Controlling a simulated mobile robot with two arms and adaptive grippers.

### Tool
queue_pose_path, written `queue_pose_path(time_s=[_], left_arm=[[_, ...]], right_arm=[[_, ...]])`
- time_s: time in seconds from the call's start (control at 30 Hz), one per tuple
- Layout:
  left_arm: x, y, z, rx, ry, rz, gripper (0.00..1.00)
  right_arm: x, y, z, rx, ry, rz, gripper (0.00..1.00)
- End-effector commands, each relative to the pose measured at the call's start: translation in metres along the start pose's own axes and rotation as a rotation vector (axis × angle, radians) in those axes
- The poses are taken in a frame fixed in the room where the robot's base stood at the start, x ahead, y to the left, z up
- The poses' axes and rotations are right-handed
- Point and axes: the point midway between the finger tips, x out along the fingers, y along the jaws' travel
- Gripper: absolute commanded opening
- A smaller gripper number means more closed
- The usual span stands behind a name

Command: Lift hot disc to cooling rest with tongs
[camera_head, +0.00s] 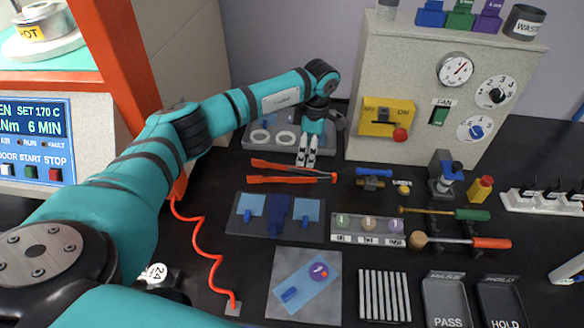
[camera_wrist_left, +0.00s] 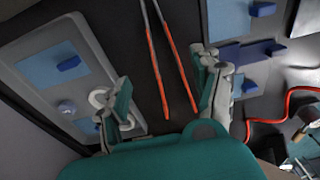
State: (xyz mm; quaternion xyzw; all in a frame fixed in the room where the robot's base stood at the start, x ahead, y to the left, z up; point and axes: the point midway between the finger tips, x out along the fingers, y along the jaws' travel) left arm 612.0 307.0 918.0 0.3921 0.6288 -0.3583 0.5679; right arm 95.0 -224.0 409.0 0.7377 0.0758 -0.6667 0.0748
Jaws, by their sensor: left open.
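The tongs (camera_head: 292,173) lie on the dark bench, with orange handles and thin metal arms. My left gripper (camera_head: 307,158) is open and points down just behind them. In the left wrist view, the orange handles of the tongs (camera_wrist_left: 167,55) run between the spread fingers of my left gripper (camera_wrist_left: 165,98), and the gripper holds nothing. A metal disc-shaped piece with a yellow, partly cut-off label ending in "OT" (camera_head: 40,22) sits in the machine at upper left. A ribbed rack of pale bars (camera_head: 384,296), possibly the cooling rest, stands at front centre. My right gripper is not seen.
A grey tray with white rings (camera_head: 262,137) lies behind the left gripper. A mat with blue pieces (camera_head: 275,228), a sample holder (camera_head: 367,238) and PASS (camera_head: 447,300) and HOLD (camera_head: 505,303) trays crowd the bench. A control cabinet (camera_head: 430,85) stands behind.

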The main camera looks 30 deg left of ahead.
Motion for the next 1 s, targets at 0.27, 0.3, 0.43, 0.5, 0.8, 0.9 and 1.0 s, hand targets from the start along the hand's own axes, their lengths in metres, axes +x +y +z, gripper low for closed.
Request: queue_pose_path(time_s=[0.27,0.3,0.43,0.5,0.8,0.9,1.0], left_arm=[[0.001,0.0,0.0,0.001,0.0,0.0,0.66],[0.002,0.0,0.0,0.001,0.0,0.0,0.66],[0.008,0.0,0.0,0.0,0.0,-0.001,0.66],[0.014,-0.001,0.0,0.0,0.0,-0.001,0.66],[0.055,-0.001,0.001,0.001,-0.001,-0.001,0.66],[0.07,0.0,0.001,0.001,0.001,-0.001,0.66],[0.082,0.0,0.001,0.001,0.0,-0.001,0.66]], right_arm=[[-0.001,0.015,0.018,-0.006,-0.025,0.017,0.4],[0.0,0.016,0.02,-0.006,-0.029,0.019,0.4],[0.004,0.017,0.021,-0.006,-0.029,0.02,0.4],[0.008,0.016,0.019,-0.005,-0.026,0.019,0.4],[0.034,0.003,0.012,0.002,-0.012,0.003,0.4],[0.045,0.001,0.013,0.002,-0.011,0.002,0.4],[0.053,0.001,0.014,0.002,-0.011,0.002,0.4]])
